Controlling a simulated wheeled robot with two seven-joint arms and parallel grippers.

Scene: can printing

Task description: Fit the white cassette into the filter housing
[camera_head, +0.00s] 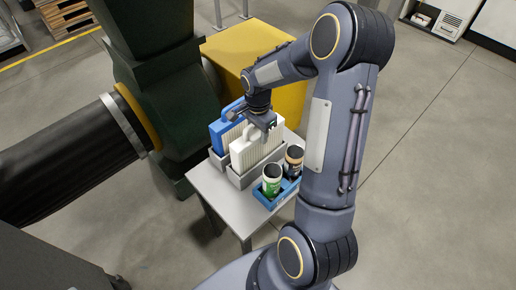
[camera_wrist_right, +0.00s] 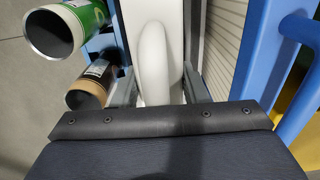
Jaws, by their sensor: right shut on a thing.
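The white cassette (camera_head: 247,152) has a ribbed face and a loop handle. It stands upright in a grey rack (camera_head: 239,182) on a small table. My right gripper (camera_head: 265,122) is above it, shut on its handle. In the right wrist view the white handle (camera_wrist_right: 152,60) lies between the two fingers (camera_wrist_right: 160,92). A similar blue cassette (camera_head: 222,131) stands just behind it, and shows at the right of the wrist view (camera_wrist_right: 262,60). No opening of a filter housing can be made out; a dark green machine (camera_head: 160,85) stands beside the table. My left gripper is out of view.
A green can (camera_head: 271,180) and a black-and-tan can (camera_head: 293,162) stand in a blue holder (camera_head: 272,201) on the grey table (camera_head: 213,190). A yellow box (camera_head: 240,45) stands behind. A thick black duct (camera_head: 65,160) joins the machine. Floor at right is clear.

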